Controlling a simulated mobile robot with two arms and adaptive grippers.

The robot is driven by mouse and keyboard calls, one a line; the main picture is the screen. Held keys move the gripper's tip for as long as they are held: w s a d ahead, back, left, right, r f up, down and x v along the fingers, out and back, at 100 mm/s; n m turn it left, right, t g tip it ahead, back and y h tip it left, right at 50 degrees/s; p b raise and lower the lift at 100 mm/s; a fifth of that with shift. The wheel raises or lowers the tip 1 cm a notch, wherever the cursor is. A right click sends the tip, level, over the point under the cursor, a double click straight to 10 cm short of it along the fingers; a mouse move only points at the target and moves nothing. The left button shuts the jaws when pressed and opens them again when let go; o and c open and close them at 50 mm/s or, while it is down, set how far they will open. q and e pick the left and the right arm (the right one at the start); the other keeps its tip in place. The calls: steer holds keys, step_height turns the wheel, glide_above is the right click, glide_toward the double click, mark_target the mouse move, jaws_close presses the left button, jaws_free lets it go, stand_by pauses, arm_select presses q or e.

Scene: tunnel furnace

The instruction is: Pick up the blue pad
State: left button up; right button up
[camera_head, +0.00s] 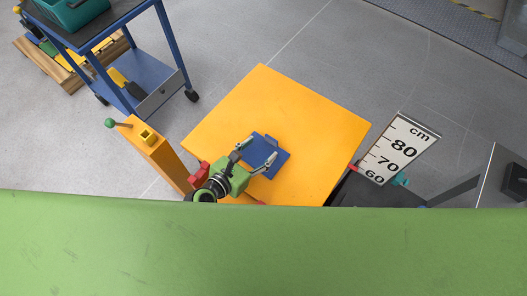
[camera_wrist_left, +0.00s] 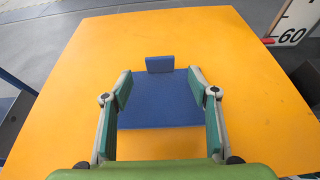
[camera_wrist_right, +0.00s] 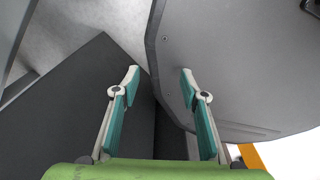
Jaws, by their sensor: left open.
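The blue pad (camera_head: 262,151) lies on the orange table top (camera_head: 300,115). It is a flat square plate with a small upright tab at its far edge, and it also shows in the left wrist view (camera_wrist_left: 160,100). My left gripper (camera_head: 256,151) is open over the pad, one finger on each side of it. In the left wrist view my left gripper (camera_wrist_left: 160,86) has nothing between its fingers but the pad below. I cannot tell whether the fingers touch it. My right gripper (camera_wrist_right: 160,78) is open and empty, away from the pad.
An orange post (camera_head: 152,143) with a green-knobbed lever stands left of the table. A blue cart (camera_head: 140,75) is at upper left. A ruler board (camera_head: 398,150) stands right of the table. A dark grey panel (camera_wrist_right: 235,65) is near my right gripper.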

mark_target(271, 141)
arm_select(q)
steer(key=x, duration=0.7)
steer(key=shift+w+f+b, duration=0.15)
steer(key=shift+b, duration=0.25)
steer(key=c, duration=1.2)
